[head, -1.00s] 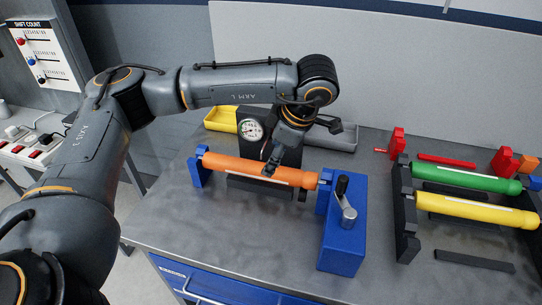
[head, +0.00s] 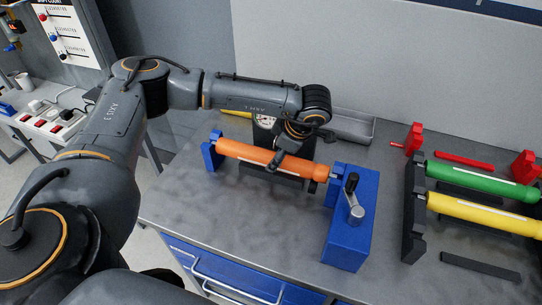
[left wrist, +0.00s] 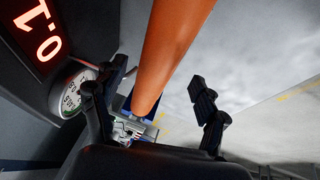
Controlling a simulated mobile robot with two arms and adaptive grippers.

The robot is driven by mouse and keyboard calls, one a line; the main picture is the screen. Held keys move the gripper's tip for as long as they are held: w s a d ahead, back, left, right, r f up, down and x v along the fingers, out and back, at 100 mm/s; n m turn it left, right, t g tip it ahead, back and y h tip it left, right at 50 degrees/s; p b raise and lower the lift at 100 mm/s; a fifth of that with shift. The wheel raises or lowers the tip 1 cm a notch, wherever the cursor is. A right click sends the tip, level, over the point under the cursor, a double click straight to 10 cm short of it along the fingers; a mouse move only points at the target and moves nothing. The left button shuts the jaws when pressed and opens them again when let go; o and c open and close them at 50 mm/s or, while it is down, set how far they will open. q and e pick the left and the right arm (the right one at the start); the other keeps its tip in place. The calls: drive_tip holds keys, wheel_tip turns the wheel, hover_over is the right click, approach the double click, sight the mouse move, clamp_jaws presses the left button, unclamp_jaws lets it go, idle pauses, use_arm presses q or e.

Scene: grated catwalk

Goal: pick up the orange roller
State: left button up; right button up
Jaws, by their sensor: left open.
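The orange roller (head: 244,152) lies across a blue end bracket (head: 211,150) on its left and a blue block with a crank (head: 347,235) on its right. My left gripper (head: 277,163) is over the middle of the roller and hides part of it. In the left wrist view the roller (left wrist: 172,45) runs between the two spread black fingers of my open left gripper (left wrist: 158,82). No finger clearly touches the roller, and I cannot tell how far down the fingers reach. My right gripper is not in view.
A round dial gauge (left wrist: 72,92) on a dark box with red digits stands close beside the left finger. A green roller (head: 480,179) and a yellow roller (head: 480,211) lie in a black rack on the right. Bare tabletop (head: 260,215) lies in front.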

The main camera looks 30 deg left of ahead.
use_arm(q)
drive_tip(key=shift+p+x, duration=0.35)
drive_tip(key=shift+x, duration=0.9)
drive_tip(key=shift+w+a+f, duration=0.15)
drive_tip(key=shift+w+f, duration=0.05)
drive_tip(key=shift+f, duration=0.2)
drive_tip(key=shift+c, duration=0.2)
drive_tip(key=c, duration=1.4)
clamp_jaws()
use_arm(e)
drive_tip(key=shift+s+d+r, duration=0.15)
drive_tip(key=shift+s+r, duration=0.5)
